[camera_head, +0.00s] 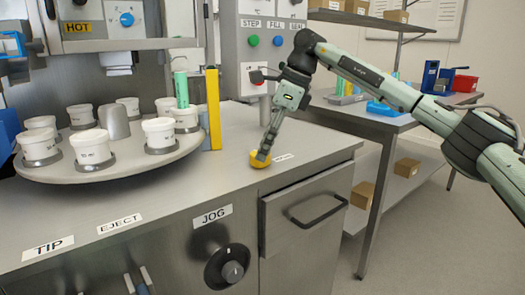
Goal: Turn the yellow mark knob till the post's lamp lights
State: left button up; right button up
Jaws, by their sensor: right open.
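A small round yellow knob (255,161) sits on the steel counter, beside a small white label whose text is too small to read. My right gripper (264,154) points down at the knob from above right, with its fingertips at the knob's right side. It is open; the fingers partly cover the knob, and I cannot tell if they touch it. A tall yellow post (213,108) stands behind and left of the knob. I cannot make out a lit lamp on it. My left gripper is not in view.
A round turntable (100,172) with several white cups stands at the left. A green cylinder (181,90) stands next to the post. A grey panel with buttons rises behind. The counter front has a JOG dial (232,270) and a drawer handle (318,212).

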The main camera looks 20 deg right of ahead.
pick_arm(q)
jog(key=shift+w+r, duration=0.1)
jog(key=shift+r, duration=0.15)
pick_arm(e)
jog(key=shift+x, duration=0.85)
jog(key=c, duration=1.2)
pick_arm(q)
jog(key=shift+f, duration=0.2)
pick_arm(e)
jog(key=shift+o, duration=0.2)
jog(key=shift+m, duration=0.3)
jog(key=m, duration=0.1)
jog(key=m+t, duration=0.1)
jog(key=m, duration=0.1)
jog(key=shift+s+a+m+t+h, duration=0.1)
jog(key=shift+a+m+t+h, duration=0.05)
jog(key=shift+m+t+h, duration=0.2)
jog(key=shift+m+h, duration=0.25)
jog(key=shift+m, duration=0.3)
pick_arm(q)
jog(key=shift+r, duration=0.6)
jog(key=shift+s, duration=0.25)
